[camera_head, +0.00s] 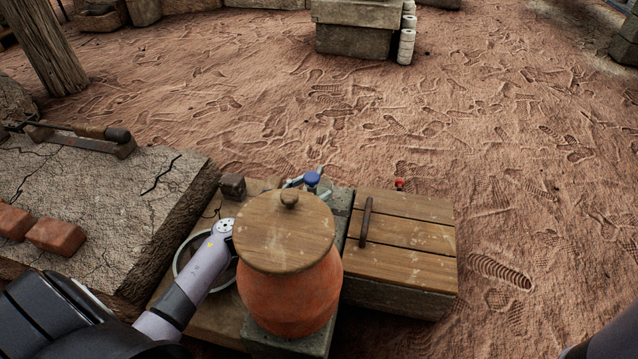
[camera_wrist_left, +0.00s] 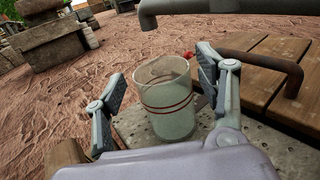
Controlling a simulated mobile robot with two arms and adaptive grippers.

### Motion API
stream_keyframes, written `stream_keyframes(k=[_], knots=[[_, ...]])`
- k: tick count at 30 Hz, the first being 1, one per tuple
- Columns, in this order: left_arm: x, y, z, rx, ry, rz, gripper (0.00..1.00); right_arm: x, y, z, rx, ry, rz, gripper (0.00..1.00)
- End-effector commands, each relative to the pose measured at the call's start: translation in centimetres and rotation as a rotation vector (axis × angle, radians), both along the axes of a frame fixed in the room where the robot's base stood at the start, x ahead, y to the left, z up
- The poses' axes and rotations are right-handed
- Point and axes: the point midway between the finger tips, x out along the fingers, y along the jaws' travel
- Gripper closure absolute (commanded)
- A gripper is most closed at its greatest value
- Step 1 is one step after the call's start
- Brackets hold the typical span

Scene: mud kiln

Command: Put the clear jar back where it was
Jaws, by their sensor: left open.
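The clear jar (camera_wrist_left: 170,100), see-through with thin red bands, stands upright on a grey pitted block (camera_wrist_left: 275,150) in the left wrist view. My left gripper (camera_wrist_left: 162,88) is open, with one finger on each side of the jar. The right finger is very close to the jar's side; I cannot tell if it touches. The left finger stands apart from it. In the head view my left arm reaches behind the clay pot (camera_head: 290,290) with a wooden lid (camera_head: 284,236), which hides most of the gripper and the jar. My right gripper is not in view.
A slatted wooden box lid (camera_head: 410,235) with a dark handle (camera_head: 366,221) lies right of the pot. A curved metal pipe (camera_wrist_left: 225,55) crosses the upper wrist view. A cracked stone slab (camera_head: 110,190) with bricks (camera_head: 55,236) is at left. Open sandy ground lies beyond.

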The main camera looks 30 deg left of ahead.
Motion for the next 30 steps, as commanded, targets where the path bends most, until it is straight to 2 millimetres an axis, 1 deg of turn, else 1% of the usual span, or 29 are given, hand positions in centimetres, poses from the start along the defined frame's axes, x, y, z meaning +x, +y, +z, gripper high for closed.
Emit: stream_keyframes(k=[1, 6, 9, 12, 18, 30], knots=[[-1.2, 0.5, 0.3, -0.002, 0.004, 0.003, 0.35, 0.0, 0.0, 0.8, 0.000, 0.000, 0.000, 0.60], [-4.7, 2.0, 0.3, -0.002, 0.004, 0.002, 0.35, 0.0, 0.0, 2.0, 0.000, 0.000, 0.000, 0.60], [-6.3, 2.7, 0.3, -0.002, 0.003, 0.001, 0.35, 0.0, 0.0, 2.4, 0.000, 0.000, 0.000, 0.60], [-7.5, 3.3, 0.3, -0.001, 0.002, 0.001, 0.35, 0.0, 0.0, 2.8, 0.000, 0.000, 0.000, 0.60], [-8.5, 3.7, 0.2, 0.000, -0.001, 0.000, 0.35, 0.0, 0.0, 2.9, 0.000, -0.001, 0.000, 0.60], [-8.5, 3.7, 0.1, 0.000, -0.001, 0.000, 0.35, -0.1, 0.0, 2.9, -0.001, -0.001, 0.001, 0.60]])
